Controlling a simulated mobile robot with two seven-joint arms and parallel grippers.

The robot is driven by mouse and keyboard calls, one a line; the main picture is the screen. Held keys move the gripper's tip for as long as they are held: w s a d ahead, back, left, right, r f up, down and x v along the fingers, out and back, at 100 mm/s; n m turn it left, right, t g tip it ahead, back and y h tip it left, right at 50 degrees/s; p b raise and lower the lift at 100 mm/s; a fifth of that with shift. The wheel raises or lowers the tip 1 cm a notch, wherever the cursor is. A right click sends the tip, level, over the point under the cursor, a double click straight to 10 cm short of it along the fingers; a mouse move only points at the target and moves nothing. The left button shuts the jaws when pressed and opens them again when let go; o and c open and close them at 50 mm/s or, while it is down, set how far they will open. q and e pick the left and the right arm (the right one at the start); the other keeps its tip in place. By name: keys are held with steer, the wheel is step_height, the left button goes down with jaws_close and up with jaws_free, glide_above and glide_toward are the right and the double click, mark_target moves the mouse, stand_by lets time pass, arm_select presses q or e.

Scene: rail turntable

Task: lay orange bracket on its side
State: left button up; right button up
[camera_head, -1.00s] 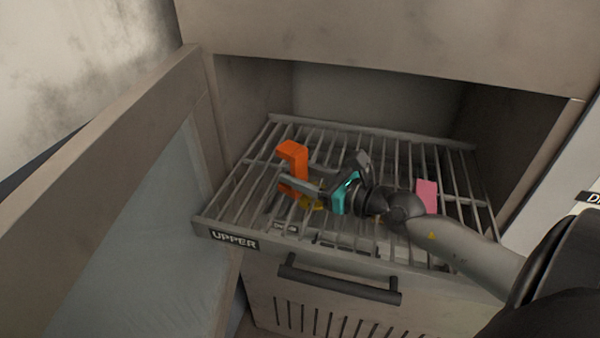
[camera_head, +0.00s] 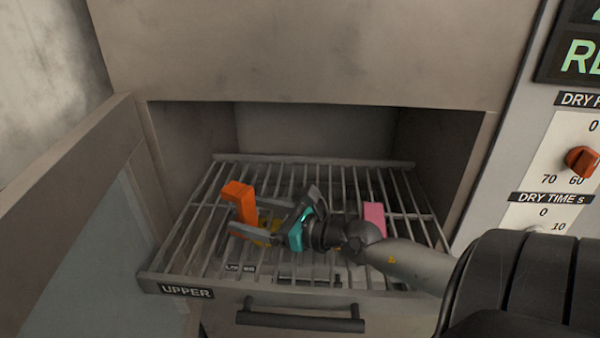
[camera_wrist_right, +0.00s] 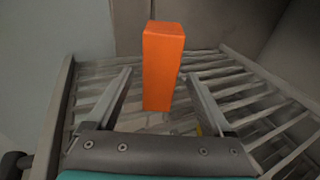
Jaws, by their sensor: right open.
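The orange bracket (camera_head: 240,198) stands upright on the wire rack (camera_head: 190,232) at its left side, its top block jutting out. In the right wrist view the bracket (camera_wrist_right: 162,65) rises between the two fingers, with a gap on either side. My right gripper (camera_head: 248,220) is open around the bracket, coming in from the right, low over the rack. Its fingers hide the bracket's lower part in the head view. My left gripper is not in view.
A pink block (camera_head: 375,216) stands on the rack to the right, behind my right arm. A yellow object (camera_head: 262,240) shows partly beneath the gripper. An open door (camera_head: 75,200) is at the left. The rack's "UPPER" label (camera_head: 187,291) and a dark handle (camera_head: 300,318) are in front.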

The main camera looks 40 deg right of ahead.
steer(key=b+v, duration=0.6)
steer(key=v, duration=0.6)
steer(key=shift+s, duration=0.2)
steer(key=shift+b+v, duration=0.4)
steer(key=shift+v, duration=0.4)
